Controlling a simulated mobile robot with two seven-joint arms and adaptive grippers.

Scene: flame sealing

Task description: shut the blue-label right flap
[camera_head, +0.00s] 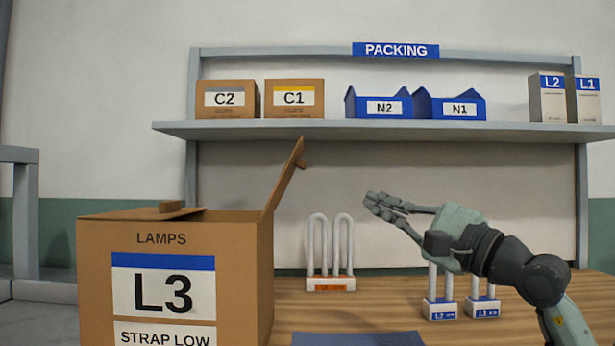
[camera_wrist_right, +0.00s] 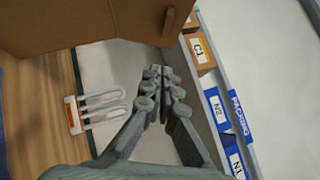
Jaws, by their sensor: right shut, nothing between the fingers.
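The cardboard box with the blue L3 label (camera_head: 165,280) stands at the left front in the head view. Its right flap (camera_head: 285,178) stands up, tilted outward to the right, with a small tab on its outer face. The left flap (camera_head: 140,214) lies about flat over the top, with a small block on it. My right gripper (camera_head: 372,202) is shut and empty, to the right of the raised flap and apart from it. In the right wrist view, the gripper (camera_wrist_right: 155,72) points toward a brown cardboard panel (camera_wrist_right: 100,25) at the top. My left gripper is not in view.
A lamp with an orange label (camera_head: 330,284) stands on the wooden table behind the box. Lamps L2 (camera_head: 440,309) and L1 (camera_head: 483,308) stand below my right arm. A shelf (camera_head: 330,131) above holds boxes and blue bins. A blue mat (camera_head: 345,339) lies in front.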

